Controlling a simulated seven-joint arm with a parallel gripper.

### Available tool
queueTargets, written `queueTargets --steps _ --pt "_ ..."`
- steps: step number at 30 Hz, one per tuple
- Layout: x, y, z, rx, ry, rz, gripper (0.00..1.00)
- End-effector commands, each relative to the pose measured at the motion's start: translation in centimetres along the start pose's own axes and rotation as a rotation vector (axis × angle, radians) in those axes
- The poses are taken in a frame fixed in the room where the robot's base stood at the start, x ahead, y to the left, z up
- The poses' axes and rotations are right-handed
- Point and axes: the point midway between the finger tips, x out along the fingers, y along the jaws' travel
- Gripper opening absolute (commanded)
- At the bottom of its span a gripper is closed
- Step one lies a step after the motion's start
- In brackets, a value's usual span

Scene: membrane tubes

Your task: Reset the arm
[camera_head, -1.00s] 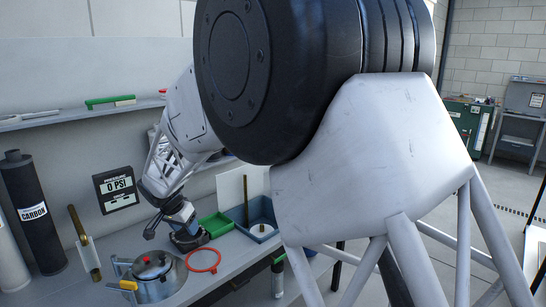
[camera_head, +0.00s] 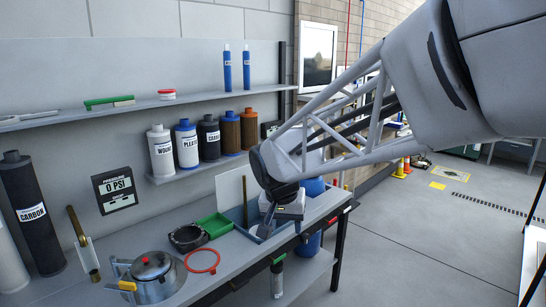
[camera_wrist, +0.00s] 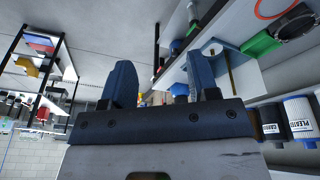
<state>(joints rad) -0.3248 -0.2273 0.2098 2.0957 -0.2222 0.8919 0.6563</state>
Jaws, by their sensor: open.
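My gripper (camera_head: 268,222) hangs over the workbench (camera_head: 220,265), near the right end of the blue tray (camera_head: 242,218) in the head view. In the wrist view my gripper (camera_wrist: 163,82) shows two dark blue fingers set apart with nothing between them. My arm comes in from the upper right and hides part of the background. Whether the gripper touches the tray cannot be told.
A metal pot with a red knob (camera_head: 152,268), a red ring (camera_head: 203,261), a black round part (camera_head: 188,237) and a green tray (camera_head: 215,225) stand on the bench. Filter canisters (camera_head: 187,145) line the wall.

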Motion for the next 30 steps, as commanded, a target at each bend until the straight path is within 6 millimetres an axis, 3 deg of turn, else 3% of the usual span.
queueTargets --steps 1,6,15,24,30 --pt "-0.5 1.6 0.8 -0.002 0.0 -0.004 0.55" --pt "-1.5 6.0 3.7 -0.03 -0.008 -0.018 0.55" --pt "-2.6 12.7 9.7 -0.079 -0.016 -0.044 0.55" --pt "-2.7 17.8 16.3 -0.13 -0.013 -0.072 0.55" --pt "-2.3 19.7 19.9 -0.159 -0.009 -0.087 0.55"
